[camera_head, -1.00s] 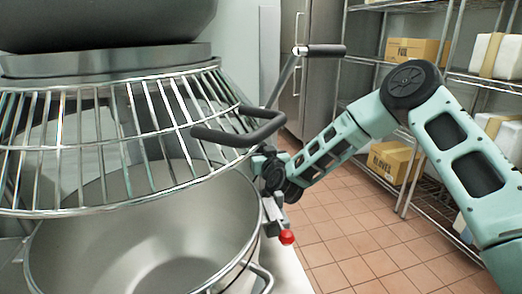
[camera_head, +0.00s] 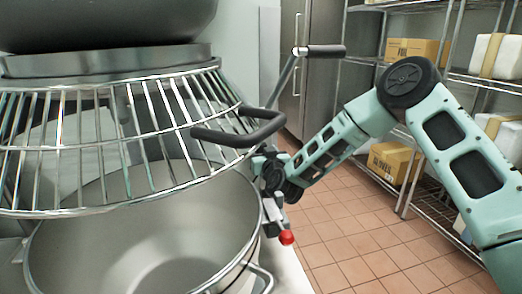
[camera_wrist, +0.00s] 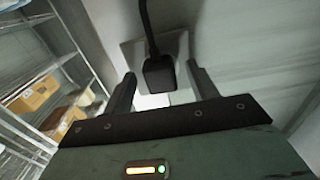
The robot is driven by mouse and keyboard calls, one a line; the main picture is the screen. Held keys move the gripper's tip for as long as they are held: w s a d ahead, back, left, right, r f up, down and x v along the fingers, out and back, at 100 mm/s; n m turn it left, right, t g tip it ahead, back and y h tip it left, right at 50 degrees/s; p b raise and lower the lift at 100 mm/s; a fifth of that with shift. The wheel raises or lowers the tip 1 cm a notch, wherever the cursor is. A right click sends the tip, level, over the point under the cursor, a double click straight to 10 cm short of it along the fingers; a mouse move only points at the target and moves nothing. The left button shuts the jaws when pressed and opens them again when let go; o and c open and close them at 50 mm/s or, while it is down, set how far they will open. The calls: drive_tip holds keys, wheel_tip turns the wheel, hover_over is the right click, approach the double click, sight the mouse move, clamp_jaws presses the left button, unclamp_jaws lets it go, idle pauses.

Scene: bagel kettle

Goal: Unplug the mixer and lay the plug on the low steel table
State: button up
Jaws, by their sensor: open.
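The mixer fills the left of the head view, with its steel bowl (camera_head: 150,225) below a wire guard (camera_head: 120,140). In the wrist view a black plug (camera_wrist: 160,75) with its cord rising from it sits at a pale wall plate (camera_wrist: 125,52). My gripper (camera_wrist: 160,88) is open, with one finger on each side of the plug and visible gaps to it. In the head view my gripper is mostly hidden behind the mixer's guard and bowl edge. The low steel table cannot be made out for sure.
Wire shelves (camera_head: 405,175) with cardboard boxes (camera_head: 415,50) and white containers stand at the right. A lever with a black grip (camera_head: 325,50) and a red-knobbed lever (camera_head: 287,237) stick out beside my arm. Tiled floor (camera_head: 345,230) is clear between mixer and shelves.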

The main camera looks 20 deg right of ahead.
clamp_jaws()
drive_tip(key=s, duration=0.6)
idle(1.2)
